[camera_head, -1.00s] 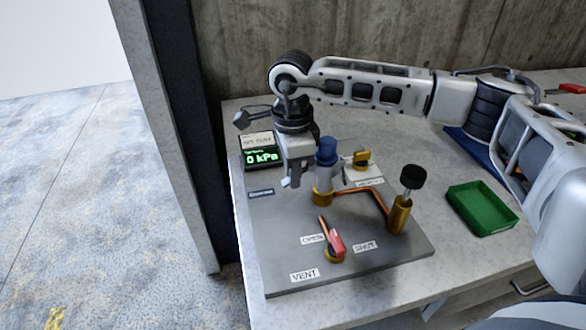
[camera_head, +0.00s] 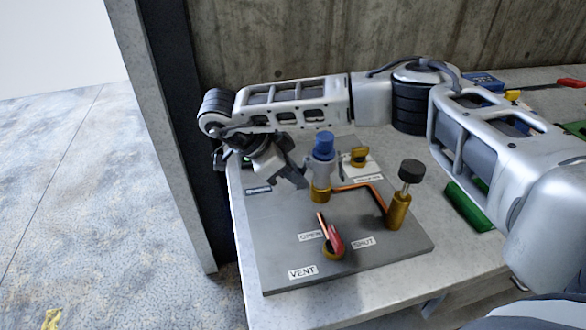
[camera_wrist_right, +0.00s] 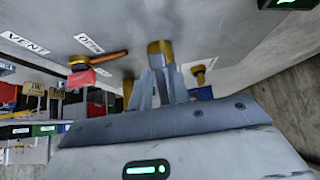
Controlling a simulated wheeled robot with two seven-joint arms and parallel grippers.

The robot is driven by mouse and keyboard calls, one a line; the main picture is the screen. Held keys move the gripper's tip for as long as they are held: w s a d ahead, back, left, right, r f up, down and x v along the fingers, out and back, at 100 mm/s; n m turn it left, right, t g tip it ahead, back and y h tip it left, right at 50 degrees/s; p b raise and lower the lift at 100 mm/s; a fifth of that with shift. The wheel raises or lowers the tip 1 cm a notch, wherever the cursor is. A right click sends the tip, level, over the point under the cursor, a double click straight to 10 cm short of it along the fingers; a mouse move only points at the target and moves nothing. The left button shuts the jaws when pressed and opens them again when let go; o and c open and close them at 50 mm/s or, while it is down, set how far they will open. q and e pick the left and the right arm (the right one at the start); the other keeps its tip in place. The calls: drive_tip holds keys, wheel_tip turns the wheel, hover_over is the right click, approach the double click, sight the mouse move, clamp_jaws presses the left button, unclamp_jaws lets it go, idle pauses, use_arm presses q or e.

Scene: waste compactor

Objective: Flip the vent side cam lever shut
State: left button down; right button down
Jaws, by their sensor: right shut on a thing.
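The grey coupling with a blue cap (camera_head: 323,146) stands upright on a brass base (camera_head: 320,193) on the grey panel. My right gripper (camera_head: 304,184) comes in tilted from the left, its fingertips low at the coupling's left side. It is shut on a small grey part there, seemingly the vent side cam lever, mostly hidden by the fingers. In the right wrist view the fingers (camera_wrist_right: 161,82) are close together just below the brass base (camera_wrist_right: 160,48). My left gripper is not in view.
A red-handled lever (camera_head: 334,238) sits between the OPEN and SHUT labels, by the VENT label (camera_head: 302,272). A black-knobbed brass post (camera_head: 399,211) and a copper pipe (camera_head: 375,189) are to the right. A dark upright post (camera_head: 185,130) stands close left.

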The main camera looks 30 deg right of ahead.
drive_tip(key=shift+d+f+h+p, duration=0.1)
drive_tip(key=shift+h+p, duration=0.35)
drive_tip(key=shift+h, duration=0.25)
drive_tip(key=c, duration=1.3)
unclamp_jaws()
drive_tip(key=v, duration=1.6)
drive_tip(key=shift+w, duration=0.15)
